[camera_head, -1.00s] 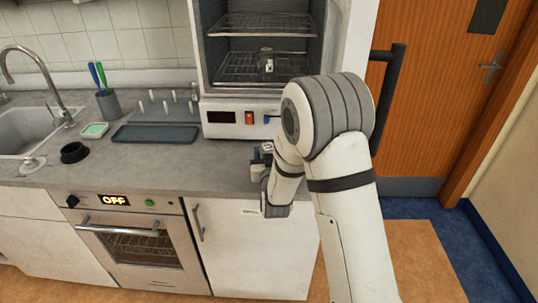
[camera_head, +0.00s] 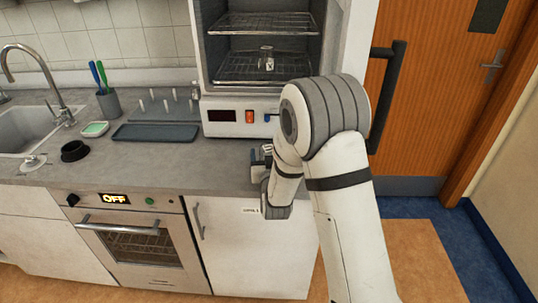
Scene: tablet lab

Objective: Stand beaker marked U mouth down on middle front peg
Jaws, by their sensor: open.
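A clear glass beaker (camera_head: 266,57) stands on the lower wire shelf of the open cabinet. It bears a small label whose letter I cannot read for sure. The pegs (camera_head: 167,103) stand up from a grey board (camera_head: 165,120) at the back of the counter, left of the cabinet, and show no beaker on them. My gripper (camera_head: 262,155) is at the counter's front edge, below and in front of the cabinet, apart from the beaker and the pegs. It is open, and I see nothing in it. My own arm partly hides it.
The cabinet (camera_head: 216,107) has an upper wire shelf (camera_head: 262,22) and its door stands open on the right. A dark tray (camera_head: 155,132) lies before the pegs. The counter's front middle (camera_head: 180,167) is clear.

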